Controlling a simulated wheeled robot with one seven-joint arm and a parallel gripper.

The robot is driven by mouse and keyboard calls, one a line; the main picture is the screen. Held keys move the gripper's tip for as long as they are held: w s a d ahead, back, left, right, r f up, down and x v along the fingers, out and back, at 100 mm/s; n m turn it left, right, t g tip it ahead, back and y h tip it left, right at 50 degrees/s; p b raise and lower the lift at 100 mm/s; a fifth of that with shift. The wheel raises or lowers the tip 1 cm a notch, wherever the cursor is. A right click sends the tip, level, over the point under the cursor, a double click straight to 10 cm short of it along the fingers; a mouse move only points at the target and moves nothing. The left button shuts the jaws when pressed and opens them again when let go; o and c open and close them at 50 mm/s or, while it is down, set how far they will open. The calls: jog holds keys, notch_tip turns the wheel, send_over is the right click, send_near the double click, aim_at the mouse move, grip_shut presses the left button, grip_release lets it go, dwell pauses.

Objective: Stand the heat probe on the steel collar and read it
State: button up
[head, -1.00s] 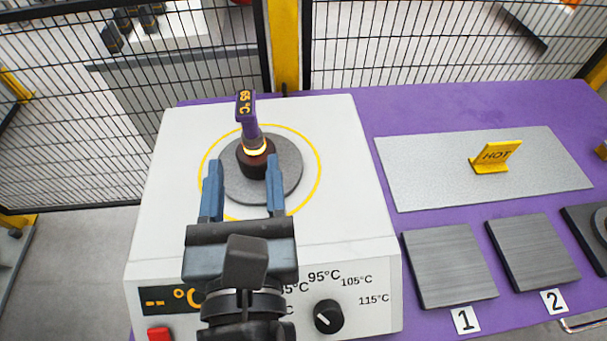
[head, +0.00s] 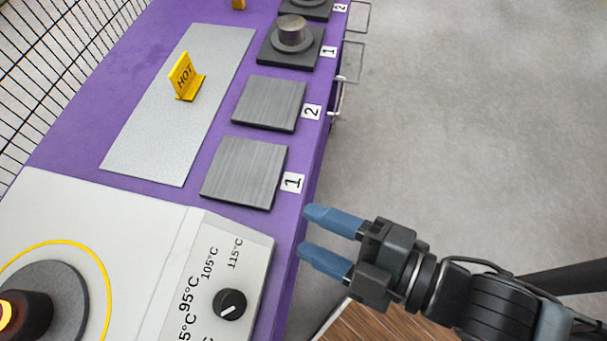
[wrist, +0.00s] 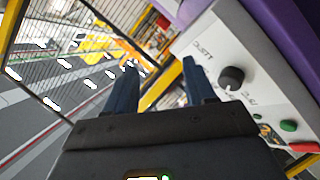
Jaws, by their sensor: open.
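The steel collar (head: 36,312), a dark short cylinder, sits on the grey round plate of the white heater (head: 130,225) in the head view, cut by the left edge. A glowing ring (head: 4,314) of the heat probe shows at its top; the probe's purple handle and display are out of frame. My gripper (head: 303,231) is open and empty, off the front edge of the purple bench, well to the right of the collar. In the wrist view my open gripper (wrist: 160,72) has nothing between its blue fingers, and the heater's panel is beside it.
A grey sheet (head: 150,135) holds a yellow HOT sign (head: 186,78). Ribbed plates 1 (head: 245,172) and 2 (head: 269,103) lie beside it. A dark block (head: 290,52) with a round part stands farther along. Wire fence lines the far side. Floor right of the bench is clear.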

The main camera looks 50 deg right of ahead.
jog(key=s+d+r+m+h, duration=0.3)
jog(key=s+d+m, duration=0.5)
jog(key=m, duration=0.5)
jog(key=shift+s+d+m+h, duration=0.3)
jog(key=shift+s+d+h, duration=0.1)
jog(key=shift+d+h, duration=0.15)
